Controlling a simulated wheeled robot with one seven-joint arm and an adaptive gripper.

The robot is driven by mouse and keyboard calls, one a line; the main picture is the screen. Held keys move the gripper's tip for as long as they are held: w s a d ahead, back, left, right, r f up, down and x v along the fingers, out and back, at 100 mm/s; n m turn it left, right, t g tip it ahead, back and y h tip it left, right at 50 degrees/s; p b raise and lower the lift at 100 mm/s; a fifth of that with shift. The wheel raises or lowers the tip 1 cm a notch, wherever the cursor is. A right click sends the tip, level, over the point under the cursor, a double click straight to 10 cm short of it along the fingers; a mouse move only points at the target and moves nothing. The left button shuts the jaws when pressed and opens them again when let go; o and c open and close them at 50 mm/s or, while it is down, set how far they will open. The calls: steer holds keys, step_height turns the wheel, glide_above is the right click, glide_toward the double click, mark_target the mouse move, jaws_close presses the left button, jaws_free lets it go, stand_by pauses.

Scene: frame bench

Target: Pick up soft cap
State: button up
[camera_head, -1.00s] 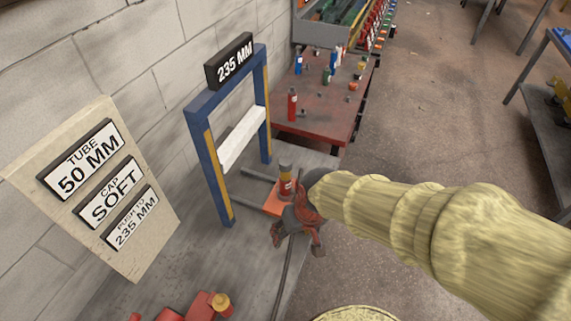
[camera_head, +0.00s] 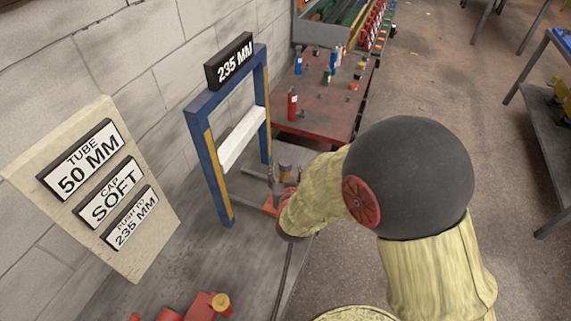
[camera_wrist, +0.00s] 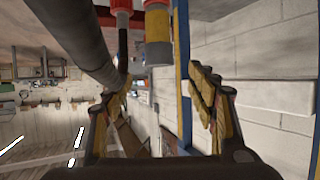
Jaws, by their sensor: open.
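A sign reading "CAP SOFT" (camera_head: 111,195) hangs on a board at the left; I cannot tell for sure which piece is the soft cap. A short upright piece with a grey top (camera_head: 285,168) stands by the blue frame, partly hidden by my arm. In the wrist view, a red, yellow and grey cylindrical piece (camera_wrist: 158,35) shows at the top, beyond the fingertips. My gripper (camera_wrist: 162,76) is open, with nothing visible between its fingers. In the head view it is mostly hidden by my arm, close beside the grey-topped piece.
The blue frame (camera_head: 194,130) with a white crossbar (camera_head: 242,138) and a "235 MM" sign (camera_head: 235,61) stands left of my gripper. A red table (camera_head: 330,118) behind holds bottles and small parts. Red pieces (camera_head: 200,305) lie at the front. A dark bar (camera_wrist: 75,40) crosses the wrist view's left.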

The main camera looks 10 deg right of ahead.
mark_target(285, 161)
steer(key=b+x, duration=0.2)
steer(key=x, duration=0.5)
steer(key=shift+w+d+f, duration=0.1)
steer(key=shift+w+f, duration=0.1)
steer(key=shift+w, duration=0.1)
steer(key=shift+c, duration=1.3)
steer(key=c, duration=1.1)
steer(key=shift+o, duration=0.2)
steer(key=shift+r, duration=0.15)
